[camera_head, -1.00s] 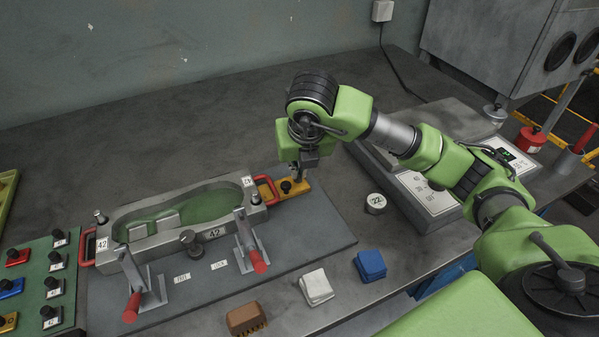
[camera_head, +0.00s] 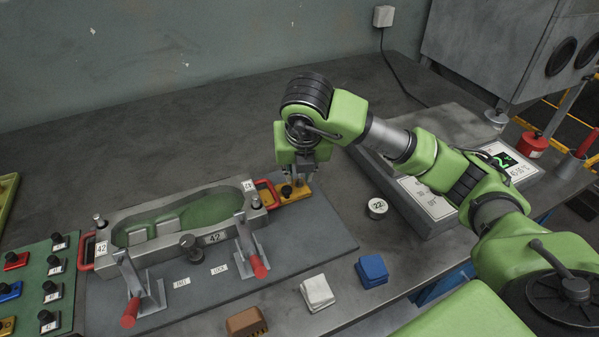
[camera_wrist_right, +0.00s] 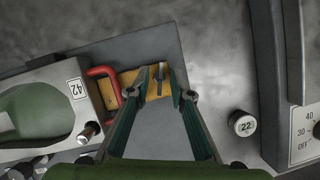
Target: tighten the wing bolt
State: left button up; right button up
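The wing bolt (camera_wrist_right: 160,76) is a small grey upright piece on the yellow block (camera_wrist_right: 126,82) at the right end of the sole mould (camera_wrist_right: 57,106). My right gripper (camera_wrist_right: 159,84) points down over this block. Its two fingertips stand apart, one on each side of the bolt; I cannot tell whether they touch it. In the head view the right gripper (camera_head: 299,180) hangs over the yellow block (camera_head: 297,195), and the bolt is hard to make out behind the fingers. A black knob (camera_head: 286,191) shows beside them. My left gripper is not in view.
A red handle (camera_head: 266,193) is close left of the gripper. Two red-tipped clamps (camera_head: 258,266) stand in front of the mould. A round weight marked 22 (camera_head: 377,207) and a grey device (camera_head: 425,205) are to the right. The table behind the mould is clear.

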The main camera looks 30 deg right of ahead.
jog(key=v, duration=1.2)
dwell(0.5)
